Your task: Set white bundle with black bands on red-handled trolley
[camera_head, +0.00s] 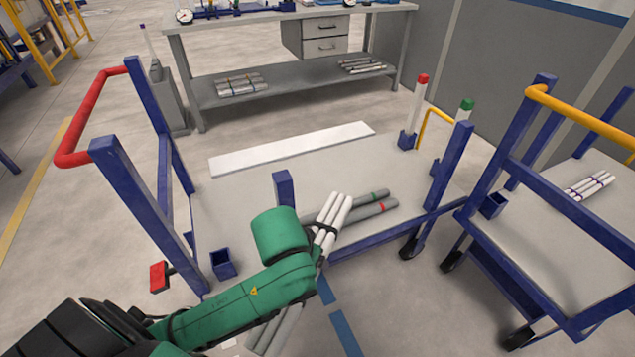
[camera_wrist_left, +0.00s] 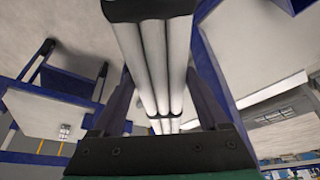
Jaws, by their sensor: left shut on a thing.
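The white bundle with black bands (camera_head: 331,218) is in my left gripper (camera_head: 321,232), held tilted near the front edge of the red-handled trolley. In the left wrist view the bundle (camera_wrist_left: 155,65) runs between the fingers of the left gripper (camera_wrist_left: 160,108), with a black band across it at the top. A greyer length below my arm looks like its shaded lower end. The red-handled trolley (camera_head: 235,190) has a red handle (camera_head: 88,130) at left and blue posts. My green left arm hides part of its front. My right gripper is not in view.
Grey pipes with green and red marks (camera_head: 365,209) lie on the deck behind the bundle. A yellow-handled trolley (camera_head: 555,225) stands close at right, carrying a white bundle (camera_head: 588,186). A workbench (camera_head: 290,90) stands behind.

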